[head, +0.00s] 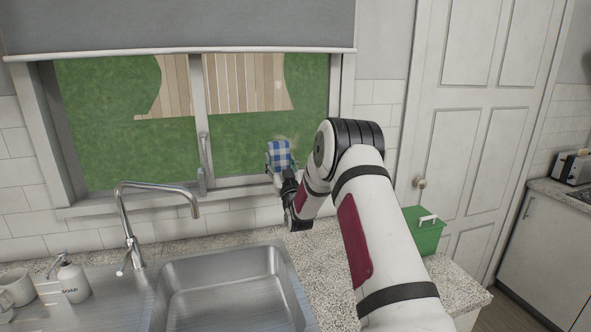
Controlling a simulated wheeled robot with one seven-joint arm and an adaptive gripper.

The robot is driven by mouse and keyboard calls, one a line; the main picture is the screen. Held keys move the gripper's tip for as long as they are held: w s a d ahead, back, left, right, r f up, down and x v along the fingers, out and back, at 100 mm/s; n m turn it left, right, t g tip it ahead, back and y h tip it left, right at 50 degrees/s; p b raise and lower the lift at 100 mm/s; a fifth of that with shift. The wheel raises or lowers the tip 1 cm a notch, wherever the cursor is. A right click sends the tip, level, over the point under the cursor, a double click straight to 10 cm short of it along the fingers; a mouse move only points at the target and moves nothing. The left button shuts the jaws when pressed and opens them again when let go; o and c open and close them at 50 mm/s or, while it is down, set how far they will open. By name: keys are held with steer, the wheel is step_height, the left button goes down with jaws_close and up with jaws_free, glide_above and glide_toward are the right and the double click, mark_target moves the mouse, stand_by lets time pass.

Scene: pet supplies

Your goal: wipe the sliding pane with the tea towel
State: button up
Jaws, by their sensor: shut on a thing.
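The tea towel (278,154) is blue and white checked and bunched up. It is held up in front of the lower part of the right window pane. My gripper (279,171) is shut on the towel, and its fingers are mostly hidden by the cloth and my wrist. The sliding pane (240,135) is the glass on the right of the window, with grass and a wooden path behind it. A faint brownish smudge (293,140) shows just right of the towel. I cannot tell whether the towel touches the glass.
A chrome tap (131,225) rises behind the steel sink (220,256) at lower left. A soap bottle (72,279) and a mug (17,287) stand at far left. A green box (426,232) sits on the counter right of my arm. A grey blind (180,22) covers the window's top.

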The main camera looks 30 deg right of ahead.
mark_target(302, 143)
steer(key=shift+w+a+r, duration=0.25)
steer(key=shift+w+a, duration=0.1)
steer(key=shift+w+d+b, duration=0.25)
steer(key=shift+w+b, duration=0.45)
steer(key=shift+w, duration=0.2)
steer(key=shift+w+d+b, duration=0.3)
steer(key=shift+w+b, duration=0.45)
steer(key=shift+w, duration=0.15)
steer(key=shift+w+d+b, duration=0.25)
steer(key=shift+w+b, duration=0.45)
steer(key=shift+w, duration=0.2)
steer(key=shift+w+d+b, duration=0.25)
steer(key=shift+w+b, duration=0.55)
steer(key=shift+w, duration=0.1)
steer(key=shift+s+d+b, duration=0.3)
steer(key=shift+s+d, duration=0.25)
steer(key=shift+d, duration=1.4)
steer(key=shift+s+d+b, duration=0.3)
steer(key=shift+s+d, duration=0.3)
steer(key=shift+d, duration=1.3)
steer(key=shift+s+d+b, duration=0.3)
steer(key=shift+s+d, duration=0.25)
steer(key=shift+d, duration=1.4)
